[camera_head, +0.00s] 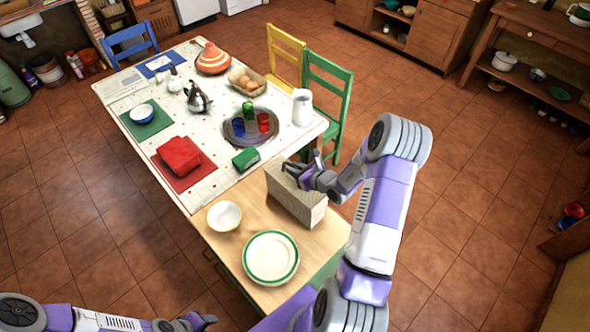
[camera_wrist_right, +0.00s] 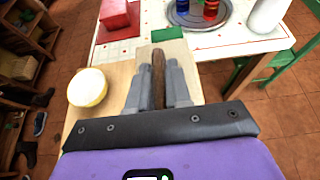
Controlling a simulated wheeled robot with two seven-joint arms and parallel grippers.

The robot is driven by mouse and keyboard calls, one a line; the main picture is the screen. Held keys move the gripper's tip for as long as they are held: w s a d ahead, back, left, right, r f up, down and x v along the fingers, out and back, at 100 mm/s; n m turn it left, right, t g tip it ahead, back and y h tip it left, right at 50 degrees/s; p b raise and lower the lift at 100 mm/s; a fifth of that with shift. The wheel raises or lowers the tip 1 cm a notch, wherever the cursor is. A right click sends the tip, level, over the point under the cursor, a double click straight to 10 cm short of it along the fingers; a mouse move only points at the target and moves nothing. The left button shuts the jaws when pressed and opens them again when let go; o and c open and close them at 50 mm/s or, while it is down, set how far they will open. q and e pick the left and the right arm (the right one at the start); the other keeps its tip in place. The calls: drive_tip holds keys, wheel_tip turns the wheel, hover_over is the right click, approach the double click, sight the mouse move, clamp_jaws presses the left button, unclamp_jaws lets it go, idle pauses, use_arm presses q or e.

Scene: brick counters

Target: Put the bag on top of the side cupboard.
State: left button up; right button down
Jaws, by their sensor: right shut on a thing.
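The pale, box-shaped bag (camera_head: 292,204) is upright at the far right of a light wooden top (camera_head: 218,245) beside the white table. I cannot tell whether it rests there or hangs just above. My right gripper (camera_head: 309,172) is at its upper edge. In the right wrist view the fingers (camera_wrist_right: 158,88) are shut on the bag's brown handle (camera_wrist_right: 158,62). A wooden cupboard (camera_head: 440,32) stands against the back wall; I cannot tell which piece is the side cupboard. My left gripper (camera_head: 198,321) is low at the bottom edge, its jaws unclear.
A cream bowl (camera_head: 224,216) and a green-rimmed plate (camera_head: 271,258) stand near the bag. The white table (camera_head: 215,180) holds a round tray (camera_head: 251,141) with cups, a jug (camera_head: 302,107) and a red bundle (camera_head: 179,155). A green chair (camera_head: 338,92) is behind. Open tiled floor lies right.

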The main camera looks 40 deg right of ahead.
drive_tip(key=shift+f, duration=0.1)
drive_tip(key=c, duration=1.1)
unclamp_jaws()
drive_tip(key=shift+o, duration=0.2)
drive_tip(key=shift+s, duration=0.1)
